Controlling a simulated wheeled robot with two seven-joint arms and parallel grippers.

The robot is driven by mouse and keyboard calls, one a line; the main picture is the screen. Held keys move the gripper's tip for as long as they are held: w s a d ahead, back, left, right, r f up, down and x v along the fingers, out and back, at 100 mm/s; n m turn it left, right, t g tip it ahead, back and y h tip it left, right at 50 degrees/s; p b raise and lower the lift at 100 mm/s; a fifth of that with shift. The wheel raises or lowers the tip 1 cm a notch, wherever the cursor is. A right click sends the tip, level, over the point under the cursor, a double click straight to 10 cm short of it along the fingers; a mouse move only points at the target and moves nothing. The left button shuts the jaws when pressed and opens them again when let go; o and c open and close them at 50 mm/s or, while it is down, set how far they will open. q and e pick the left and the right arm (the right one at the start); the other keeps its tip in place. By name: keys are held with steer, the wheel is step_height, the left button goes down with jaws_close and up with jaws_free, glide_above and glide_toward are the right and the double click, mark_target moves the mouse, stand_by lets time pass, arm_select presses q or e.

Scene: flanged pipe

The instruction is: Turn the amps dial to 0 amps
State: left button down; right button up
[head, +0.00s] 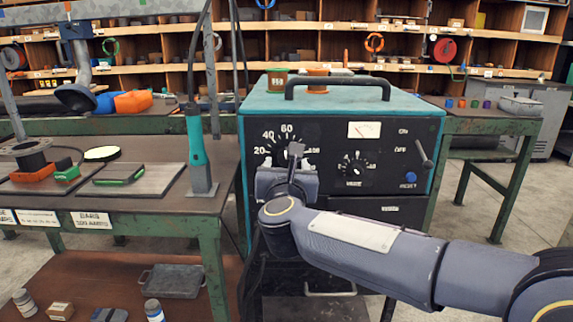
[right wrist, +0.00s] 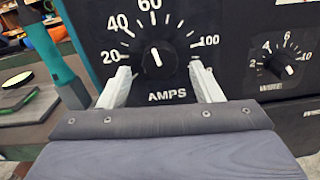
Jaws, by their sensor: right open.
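The amps dial (right wrist: 155,60) is a round black knob with a white line, on the black front panel of the teal welding machine (head: 262,104). In the right wrist view its white line points up and slightly left, near the 60 mark. The scale runs from 20 at lower left to 100 at right. My right gripper (right wrist: 163,82) is open, its two pale fingers either side of the dial's lower part, with no clear contact visible. In the head view my right gripper (head: 288,165) covers much of the dial. My left gripper is not in view.
A smaller dial (head: 355,167), a meter (head: 364,130), a switch (head: 424,153) and a blue reset button (head: 411,177) share the panel. A black handle (head: 338,82) tops the machine. A teal-handled torch (head: 196,142) stands on the workbench (head: 140,204) at left.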

steer(key=shift+w, duration=0.85)
steer(key=c, duration=1)
